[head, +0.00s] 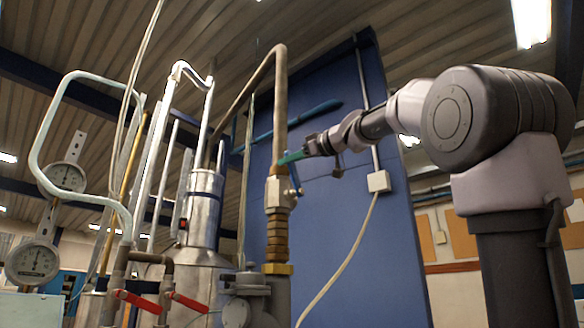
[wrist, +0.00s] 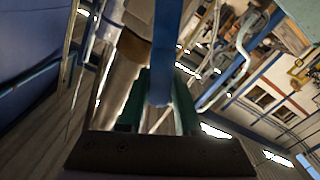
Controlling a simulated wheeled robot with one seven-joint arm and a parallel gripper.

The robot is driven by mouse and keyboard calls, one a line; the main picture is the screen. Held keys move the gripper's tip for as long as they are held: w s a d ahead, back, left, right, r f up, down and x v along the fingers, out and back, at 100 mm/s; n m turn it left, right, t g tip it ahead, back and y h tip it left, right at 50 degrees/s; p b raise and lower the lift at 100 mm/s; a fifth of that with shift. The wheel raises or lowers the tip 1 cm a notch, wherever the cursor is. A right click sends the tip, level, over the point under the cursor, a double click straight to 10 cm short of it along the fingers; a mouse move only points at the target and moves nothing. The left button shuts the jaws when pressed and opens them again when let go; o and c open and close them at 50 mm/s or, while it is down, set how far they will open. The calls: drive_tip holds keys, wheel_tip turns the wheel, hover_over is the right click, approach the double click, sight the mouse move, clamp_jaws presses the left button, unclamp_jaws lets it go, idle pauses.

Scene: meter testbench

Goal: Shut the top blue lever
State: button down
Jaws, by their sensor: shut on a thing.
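The top blue lever (head: 296,180) is on a metal valve (head: 279,192) on the upright brown pipe in the head view. It stands roughly upright beside the valve body, its upper end at my fingers. My gripper (head: 287,158) reaches in from the right at the height of the lever's upper end, with its teal fingertips beside the pipe. In the wrist view, the blue lever (wrist: 166,45) runs down between the green fingers of my gripper (wrist: 161,92), which are shut on it. The exact contact area is partly hidden by the fingers.
Two red levers (head: 137,301) are low on pipes at the left. Round dial gauges (head: 32,263) stand at the far left. A metal cylinder (head: 203,215) is left of the valve. A blue panel (head: 370,250) is behind, with a white box (head: 378,181) and cable.

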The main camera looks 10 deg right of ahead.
drive_tip(key=s+a+f+n, duration=0.3)
drive_tip(key=f+n, duration=0.6)
drive_tip(key=n, duration=0.4)
drive_tip(key=shift+s+a, duration=0.15)
drive_tip(key=shift+a, duration=0.7)
drive_tip(key=shift+f, duration=0.1)
drive_tip(key=c, duration=0.6)
unclamp_jaws()
drive_tip(key=shift+d, duration=0.1)
